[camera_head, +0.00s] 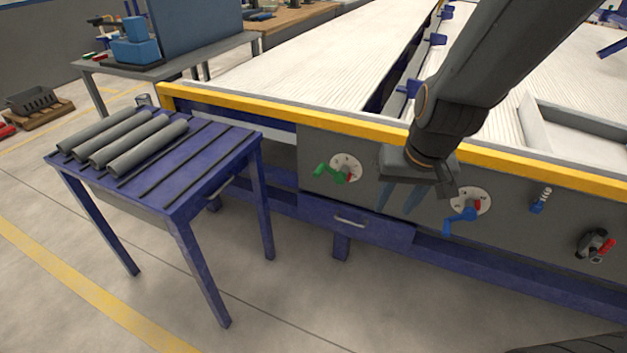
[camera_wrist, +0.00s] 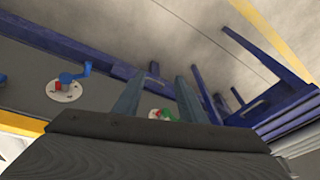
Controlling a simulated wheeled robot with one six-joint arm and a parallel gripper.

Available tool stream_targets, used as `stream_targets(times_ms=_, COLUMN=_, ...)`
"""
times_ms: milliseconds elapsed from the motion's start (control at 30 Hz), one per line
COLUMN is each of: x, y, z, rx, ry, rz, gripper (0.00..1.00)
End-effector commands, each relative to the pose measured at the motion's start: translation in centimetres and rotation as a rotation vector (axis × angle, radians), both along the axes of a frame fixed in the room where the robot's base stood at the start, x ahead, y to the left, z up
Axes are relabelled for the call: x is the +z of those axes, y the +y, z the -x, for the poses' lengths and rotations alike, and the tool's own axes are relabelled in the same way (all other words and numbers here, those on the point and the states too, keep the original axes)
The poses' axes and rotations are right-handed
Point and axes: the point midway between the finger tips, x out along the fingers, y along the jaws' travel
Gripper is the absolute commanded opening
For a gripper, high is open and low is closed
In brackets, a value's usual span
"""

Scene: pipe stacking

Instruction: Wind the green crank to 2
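The green crank (camera_head: 330,170) is on the grey front panel of the machine, over a round white dial (camera_head: 346,161) with a red part beside it. Its handle points to the left in the head view. The dial's marks are too small to read. My gripper (camera_head: 397,205) is in front of the panel, just right of the green crank and apart from it. Its two fingers are spread and empty. In the wrist view the green crank (camera_wrist: 168,115) shows between the fingers of my gripper (camera_wrist: 157,78), partly hidden by the gripper body.
A blue crank (camera_head: 460,220) on a similar dial is right of my gripper. Farther right are a blue knob (camera_head: 541,200) and a red-and-black switch (camera_head: 597,244). A blue table (camera_head: 215,170) with several grey pipes (camera_head: 145,145) stands left. A drawer handle (camera_head: 350,222) is below.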

Motion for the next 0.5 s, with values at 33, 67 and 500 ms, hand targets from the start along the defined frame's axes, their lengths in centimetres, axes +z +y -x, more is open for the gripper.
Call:
stream_targets(times_ms=33, x=-2.6, y=1.7, z=-2.9, rx=0.006, ry=-0.062, rz=-0.015, gripper=0.37)
stream_targets(times_ms=67, x=-3.3, y=2.6, z=-4.5, rx=0.002, ry=-0.102, rz=-0.023, gripper=0.37)
stream_targets(times_ms=500, x=-11.7, y=13.8, z=-21.7, rx=-0.085, ry=-0.665, rz=-0.016, gripper=0.37)
